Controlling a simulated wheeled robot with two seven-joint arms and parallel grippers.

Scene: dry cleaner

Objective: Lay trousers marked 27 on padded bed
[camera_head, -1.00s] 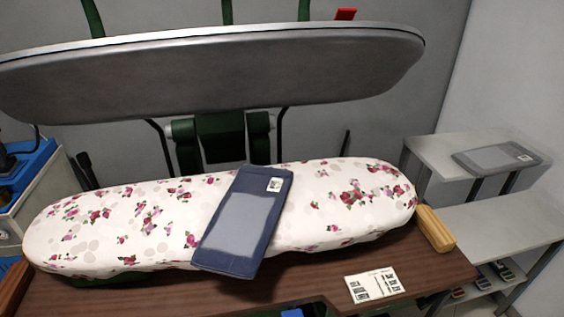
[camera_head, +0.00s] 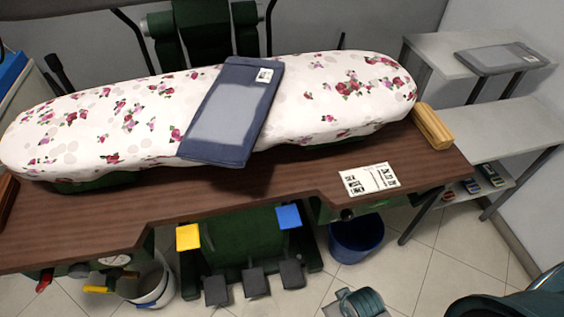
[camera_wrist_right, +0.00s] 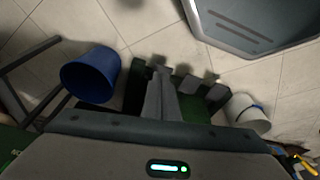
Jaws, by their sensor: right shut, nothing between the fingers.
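Dark blue folded trousers (camera_head: 225,115) with a greyish middle panel and a small white tag lie across the flowered padded bed (camera_head: 110,125). Their near end hangs slightly over the bed's front edge. The print on the tag is too small to read. My right gripper (camera_wrist_right: 161,97) shows in the right wrist view, shut and empty, pointing down over the floor, away from the trousers. My left gripper is not in view.
A brown wooden board (camera_head: 290,180) runs along the bed's front, with a printed card (camera_head: 369,179) on it. A grey folded garment (camera_head: 500,57) lies on a side shelf at right. A blue bin (camera_head: 356,237) and pedals (camera_head: 250,282) stand below.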

